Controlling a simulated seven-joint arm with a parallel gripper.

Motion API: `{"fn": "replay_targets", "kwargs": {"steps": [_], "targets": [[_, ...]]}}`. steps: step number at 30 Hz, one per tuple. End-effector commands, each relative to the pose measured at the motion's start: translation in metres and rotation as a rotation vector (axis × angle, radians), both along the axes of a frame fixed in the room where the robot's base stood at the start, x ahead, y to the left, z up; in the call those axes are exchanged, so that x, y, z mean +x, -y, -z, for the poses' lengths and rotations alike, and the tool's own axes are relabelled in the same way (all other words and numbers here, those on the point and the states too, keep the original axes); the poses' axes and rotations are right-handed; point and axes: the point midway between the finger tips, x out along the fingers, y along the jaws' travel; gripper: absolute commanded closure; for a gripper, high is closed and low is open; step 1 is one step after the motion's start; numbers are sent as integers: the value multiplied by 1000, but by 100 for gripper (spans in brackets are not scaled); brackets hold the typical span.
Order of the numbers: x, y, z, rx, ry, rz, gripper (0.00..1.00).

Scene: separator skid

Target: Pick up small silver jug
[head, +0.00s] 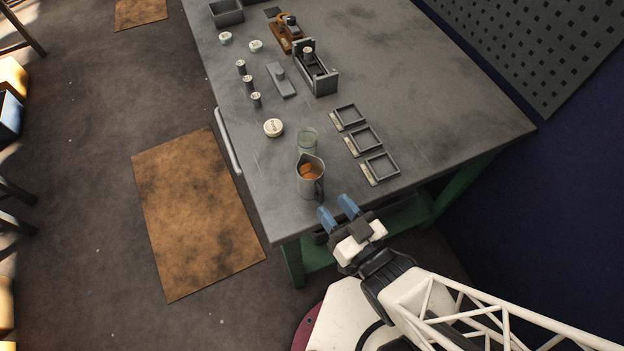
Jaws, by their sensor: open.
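A small silver jug (309,188) stands upright near the front corner of the grey workbench. It looks orange-brown inside, its handle is on its right side, and its spout is toward the far side. My gripper (338,213) is open, with two blue fingers apart from each other. The gripper is below and right of the jug in the picture, at the bench's front edge. The fingers look empty, and I see a gap between them and the jug.
A clear glass (307,139) stands just behind the jug. Several shallow square trays, one here (381,166), lie to the right. A white-topped round container (273,128) is at the left. A metal rail (228,141) runs along the bench's left edge.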

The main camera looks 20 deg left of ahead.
Motion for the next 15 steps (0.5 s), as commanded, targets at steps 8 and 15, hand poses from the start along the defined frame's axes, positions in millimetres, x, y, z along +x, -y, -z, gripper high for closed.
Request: {"fn": "replay_targets", "kwargs": {"steps": [8, 15], "targets": [[0, 0, 0, 1, 1, -1, 59], [3, -5, 0, 0, 0, -2, 59]]}}
